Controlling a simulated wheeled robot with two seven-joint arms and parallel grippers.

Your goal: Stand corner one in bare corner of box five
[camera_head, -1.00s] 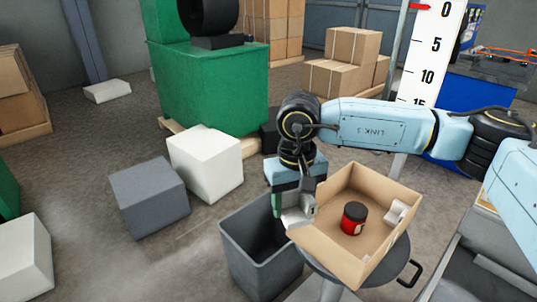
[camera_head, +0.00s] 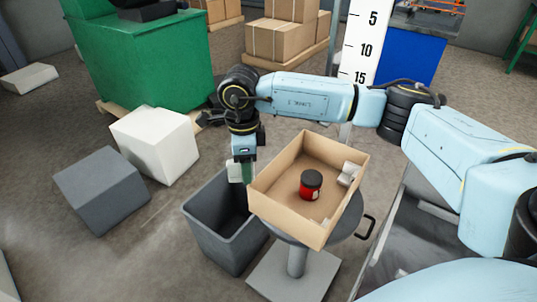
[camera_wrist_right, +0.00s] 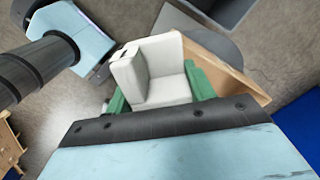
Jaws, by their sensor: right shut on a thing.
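My right gripper (camera_head: 240,172) is shut on a white L-shaped corner piece (camera_wrist_right: 160,75). In the right wrist view the piece sits between the green finger pads. In the head view the gripper hangs just outside the left corner of an open cardboard box (camera_head: 283,213), near rim height. The box's edge also shows in the wrist view (camera_wrist_right: 232,65), beyond the piece. In the box stand a red jar with a black lid (camera_head: 311,185) and a white corner piece (camera_head: 348,173) at the right. A small pale patch shows near the front corner. My left gripper is out of view.
The box rests on a round grey pedestal (camera_head: 297,262). A grey open bin (camera_head: 215,235) stands directly left of it, below the gripper. White (camera_head: 155,145) and grey (camera_head: 100,190) blocks lie farther left. A height scale (camera_head: 362,45) stands behind.

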